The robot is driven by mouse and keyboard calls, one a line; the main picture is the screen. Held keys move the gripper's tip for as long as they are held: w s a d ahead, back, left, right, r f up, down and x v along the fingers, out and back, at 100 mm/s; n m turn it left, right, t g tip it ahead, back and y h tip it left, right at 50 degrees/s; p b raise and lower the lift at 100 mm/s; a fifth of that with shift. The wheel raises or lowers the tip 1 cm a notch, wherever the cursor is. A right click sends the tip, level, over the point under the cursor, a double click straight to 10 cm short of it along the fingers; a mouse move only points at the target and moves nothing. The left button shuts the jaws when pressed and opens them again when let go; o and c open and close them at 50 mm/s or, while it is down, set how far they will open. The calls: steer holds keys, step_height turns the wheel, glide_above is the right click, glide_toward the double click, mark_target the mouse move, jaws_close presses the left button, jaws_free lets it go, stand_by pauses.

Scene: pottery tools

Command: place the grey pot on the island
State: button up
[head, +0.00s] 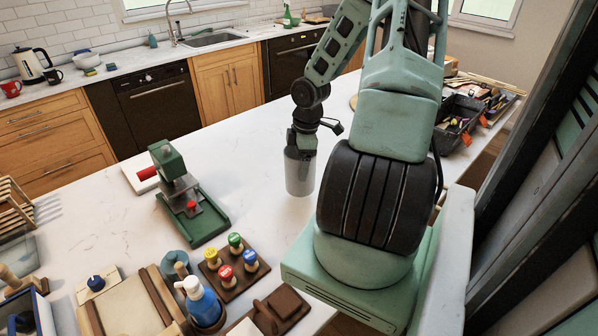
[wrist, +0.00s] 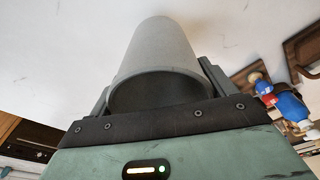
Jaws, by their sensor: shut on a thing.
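The grey pot (head: 300,174) is a plain cylinder hanging below my gripper (head: 302,150) in the head view. My gripper is shut on the pot near its upper end. In the wrist view the pot (wrist: 160,62) sits between the two fingers (wrist: 157,88), with its dark open mouth toward the camera. The pot is over the white marble top of the island (head: 262,165). I cannot tell whether its base touches the surface or is slightly above it.
A green press tool (head: 190,205) with a red handle stands left of the pot. A dark tool tray (head: 462,115) is at the right. The island around the pot is clear.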

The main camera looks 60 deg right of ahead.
steer(key=shift+f, duration=2.25)
steer(key=shift+f+b, duration=0.1)
steer(key=shift+b, duration=0.2)
steer(key=o, duration=1.3)
steer(key=r, duration=0.4)
steer(key=r+p, duration=0.1)
steer(key=r, duration=0.3)
steer(key=s+d+r+p, duration=0.1)
steer(key=r, duration=0.3)
steer(key=shift+s, duration=0.1)
steer(key=w+a+r+g, duration=0.1)
steer(key=w+a+r, duration=0.1)
steer(key=a, duration=0.6)
steer(key=w+a+r, duration=0.1)
steer(key=w+a, duration=0.1)
steer(key=a, duration=0.6)
steer(key=w+a+r+g, duration=0.1)
steer(key=w+a+r, duration=0.15)
steer(key=a, duration=0.65)
steer(key=shift+t, duration=0.4)
steer(key=shift+s+a+r, duration=0.95)
steer(key=shift+s+a, duration=1.4)
steer(key=shift+a, duration=1.35)
steer(key=shift+s+a+r, duration=0.95)
steer(key=shift+s+a, duration=1.45)
steer(key=shift+a, duration=1.25)
steer(key=shift+s+a+r, duration=0.95)
steer(key=shift+s+a, duration=1.4)
steer(key=shift+a, duration=1.35)
